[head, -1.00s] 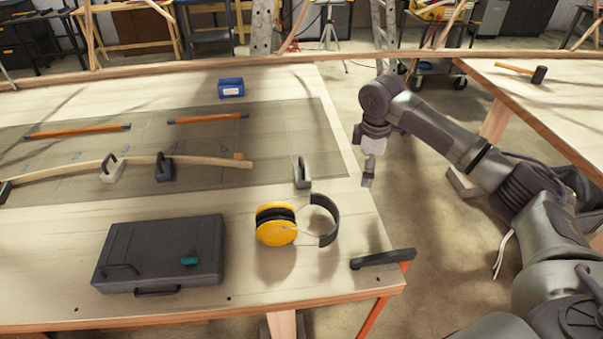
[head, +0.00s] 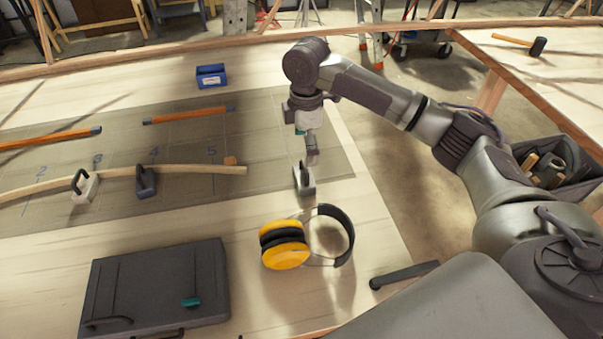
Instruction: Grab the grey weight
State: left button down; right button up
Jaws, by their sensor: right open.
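The grey weight (head: 305,187), a small block with an upright dark handle, stands near the right end of the grey marked mat (head: 262,125). My right gripper (head: 312,157) points down at the weight's handle and overlaps its upper part in the picture. I cannot tell whether the fingers touch the handle. The right gripper is open and holds nothing that I can see. A pale weight (head: 85,190) and a dark blue weight (head: 146,183) stand along the bent lath (head: 200,169) at the left. My left gripper is not in view.
Yellow ear defenders (head: 285,248) lie just in front of the grey weight. A black case (head: 150,285) lies at the front left. A dark-handled tool (head: 405,274) lies by the table's right edge. A blue box (head: 211,77) and two orange-brown sticks are farther back.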

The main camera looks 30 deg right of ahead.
aim_at(304, 169)
jog(key=f, duration=0.4)
jog(key=shift+s, duration=0.2)
jog(key=shift+w+f, duration=0.1)
jog(key=shift+f, duration=0.25)
jog(key=shift+f+p, duration=0.25)
jog(key=shift+p, duration=0.05)
jog(key=f+p, duration=0.1)
jog(key=f, duration=0.3)
jog(key=shift+a+f, duration=0.2)
jog(key=shift+f, duration=0.2)
jog(key=shift+c, duration=0.8)
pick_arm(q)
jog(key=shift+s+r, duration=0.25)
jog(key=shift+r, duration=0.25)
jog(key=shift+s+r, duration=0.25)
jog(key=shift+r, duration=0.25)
pick_arm(e)
jog(key=shift+r, duration=0.1)
jog(key=c, duration=1.5)
